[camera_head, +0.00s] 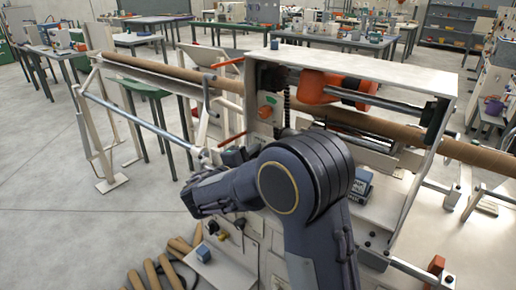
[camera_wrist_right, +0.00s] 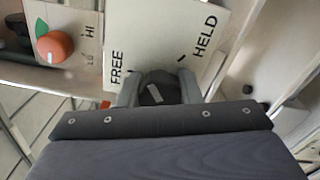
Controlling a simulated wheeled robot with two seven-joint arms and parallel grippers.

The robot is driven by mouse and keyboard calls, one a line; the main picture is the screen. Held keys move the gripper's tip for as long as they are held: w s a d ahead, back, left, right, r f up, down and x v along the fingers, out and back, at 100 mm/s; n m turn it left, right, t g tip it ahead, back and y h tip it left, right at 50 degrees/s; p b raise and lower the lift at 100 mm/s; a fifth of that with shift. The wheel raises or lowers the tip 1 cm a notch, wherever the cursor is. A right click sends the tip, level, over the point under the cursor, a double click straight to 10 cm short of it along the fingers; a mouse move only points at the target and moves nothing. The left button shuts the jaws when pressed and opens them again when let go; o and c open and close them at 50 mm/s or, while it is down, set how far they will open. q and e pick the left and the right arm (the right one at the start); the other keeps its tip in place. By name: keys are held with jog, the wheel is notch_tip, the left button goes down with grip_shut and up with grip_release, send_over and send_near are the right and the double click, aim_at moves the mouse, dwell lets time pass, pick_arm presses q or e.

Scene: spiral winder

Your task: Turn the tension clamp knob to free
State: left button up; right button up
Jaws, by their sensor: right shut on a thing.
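In the right wrist view, the black tension clamp knob (camera_wrist_right: 160,88) sits at the lower edge of a cream label plate (camera_wrist_right: 150,30). The plate reads FREE on the left and HELD on the right, with a short dark tick near HELD. My right gripper (camera_wrist_right: 158,92) is shut on the knob, one grey finger on each side. A pale mark shows on the knob's face, tilted slightly left at its top; its exact setting is hard to tell. In the head view my right arm (camera_head: 300,185) reaches to the winder's front and hides the knob. My left gripper is not in view.
An orange knob (camera_wrist_right: 54,47) on a HI/LO plate stands left of the clamp plate. The winder (camera_head: 390,70) carries a long brown tube (camera_head: 170,72) across it. Several loose tubes (camera_head: 155,272) lie at the lower left.

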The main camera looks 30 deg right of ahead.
jog(key=n+p, duration=0.5)
jog(key=n, duration=0.1)
jog(key=shift+r+n+p, duration=0.15)
jog(key=shift+n+p, duration=0.15)
jog(key=shift+p, duration=0.1)
jog(key=n+p, duration=0.2)
jog(key=shift+n+p, duration=0.3)
jog(key=shift+n, duration=0.1)
jog(key=shift+f+n+p, duration=0.2)
jog(key=shift+n+p, duration=0.35)
jog(key=shift+n, duration=0.15)
jog(key=shift+f, duration=0.1)
jog(key=o, duration=1)
jog(key=shift+a, duration=0.15)
jog(key=b+v, duration=0.1)
jog(key=v, duration=0.6)
jog(key=shift+s+a, duration=0.2)
jog(key=shift+a, duration=0.1)
